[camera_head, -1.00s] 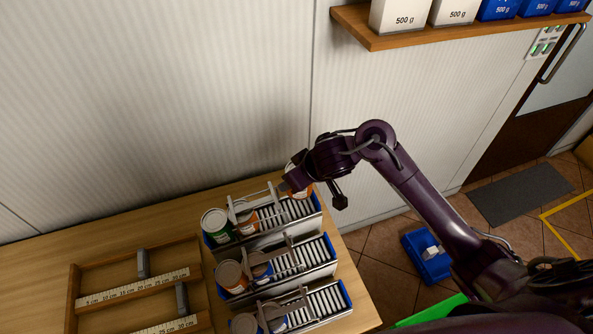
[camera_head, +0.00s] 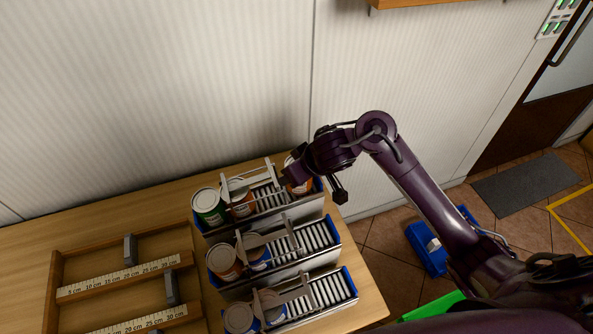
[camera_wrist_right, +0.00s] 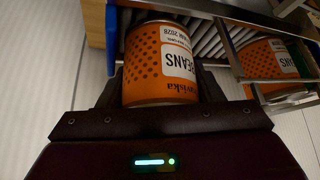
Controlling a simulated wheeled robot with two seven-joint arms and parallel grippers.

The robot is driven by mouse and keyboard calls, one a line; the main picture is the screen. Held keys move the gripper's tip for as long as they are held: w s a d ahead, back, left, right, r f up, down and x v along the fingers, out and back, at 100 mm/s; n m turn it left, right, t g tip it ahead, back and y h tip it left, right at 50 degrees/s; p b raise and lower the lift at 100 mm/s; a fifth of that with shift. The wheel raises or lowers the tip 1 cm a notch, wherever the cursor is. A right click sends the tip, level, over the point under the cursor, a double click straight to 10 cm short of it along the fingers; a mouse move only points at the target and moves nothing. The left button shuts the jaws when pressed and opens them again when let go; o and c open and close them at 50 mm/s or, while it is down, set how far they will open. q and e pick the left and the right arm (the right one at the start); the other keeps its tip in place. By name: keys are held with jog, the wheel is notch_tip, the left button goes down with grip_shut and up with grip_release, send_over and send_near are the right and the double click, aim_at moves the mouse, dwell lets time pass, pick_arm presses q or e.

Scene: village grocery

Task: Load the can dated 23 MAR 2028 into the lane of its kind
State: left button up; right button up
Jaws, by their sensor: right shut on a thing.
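My right gripper (camera_wrist_right: 158,92) is shut on an orange dotted can (camera_wrist_right: 160,62), upside down in the right wrist view. Its label reads BEANS, with a date ending MAR 2028; the day is hard to read. In the head view this can (camera_head: 298,172) is at the right end of the back lane (camera_head: 270,236), over its rollers; I cannot tell whether it touches them. Another orange can (camera_head: 242,204) lies further left in that lane, and shows in the wrist view (camera_wrist_right: 270,62) with a BEANS label. A green can (camera_head: 209,206) is at the lane's left end. My left gripper is out of view.
The middle lane (camera_head: 290,272) and front lane (camera_head: 325,317) hold more cans at their left ends, with bare rollers at right. A wooden frame with rulers (camera_head: 120,278) lies left. The wall (camera_head: 160,90) is close behind. A blue crate (camera_head: 425,262) is on the floor.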

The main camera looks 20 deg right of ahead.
jog(key=shift+r, duration=0.1)
jog(key=o, duration=1.2)
jog(key=shift+a, duration=0.1)
jog(key=p+v, duration=0.3)
jog(key=v, duration=0.4)
jog(key=shift+r+p, duration=0.1)
jog(key=shift+p, duration=0.25)
jog(key=shift+s+a+r, duration=0.15)
jog(key=shift+s, duration=0.1)
jog(key=shift+s, duration=0.1)
